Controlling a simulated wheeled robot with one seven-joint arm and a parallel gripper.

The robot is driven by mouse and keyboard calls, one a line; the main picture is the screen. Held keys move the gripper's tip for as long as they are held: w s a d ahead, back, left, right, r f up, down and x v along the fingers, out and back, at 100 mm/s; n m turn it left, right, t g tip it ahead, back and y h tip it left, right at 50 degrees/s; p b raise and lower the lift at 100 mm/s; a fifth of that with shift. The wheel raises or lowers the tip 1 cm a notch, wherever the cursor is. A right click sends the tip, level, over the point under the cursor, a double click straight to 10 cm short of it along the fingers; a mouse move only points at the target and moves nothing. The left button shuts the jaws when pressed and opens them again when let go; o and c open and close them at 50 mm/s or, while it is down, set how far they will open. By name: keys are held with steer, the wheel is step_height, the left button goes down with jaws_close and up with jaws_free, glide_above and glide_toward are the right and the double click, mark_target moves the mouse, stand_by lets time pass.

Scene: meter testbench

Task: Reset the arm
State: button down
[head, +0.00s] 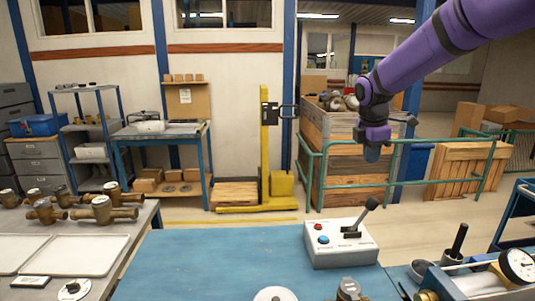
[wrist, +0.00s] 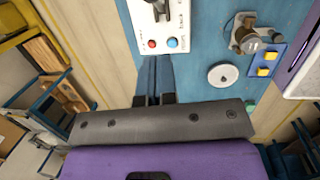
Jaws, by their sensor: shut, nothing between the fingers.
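My purple arm reaches in from the upper right of the head view. My gripper (head: 372,154) hangs in the air above and beyond the blue bench top (head: 200,262), pointing down. Its fingers are together with nothing between them. In the wrist view the shut gripper (wrist: 154,62) points toward the grey control box (wrist: 160,30), apart from it as far as I can tell. The control box (head: 340,246) has a black lever (head: 366,215), a red button (head: 318,226) and a blue button (head: 323,240).
Brass meters (head: 102,208) and white trays (head: 73,254) lie on the left table. A gauge fixture (head: 515,265) stands at right. A white disc (head: 275,294) and a brass fitting (head: 349,290) are at the front edge. Wooden crates (head: 345,170) stand behind green rails.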

steer(key=s+a+r+m+t+y, duration=0.1)
steer(key=s+r+m+t, duration=0.1)
steer(key=s+m, duration=0.7)
steer(key=s+a+r+m+t, duration=0.1)
steer(key=s+m, duration=0.8)
steer(key=s, duration=1.6)
step_height(320, 180, up, 2)
steer(key=shift+s+a+r+t+y, duration=0.15)
steer(key=shift+s+a+t+y, duration=0.1)
steer(key=shift+a+t+y, duration=0.2)
steer(key=shift+d, duration=0.1)
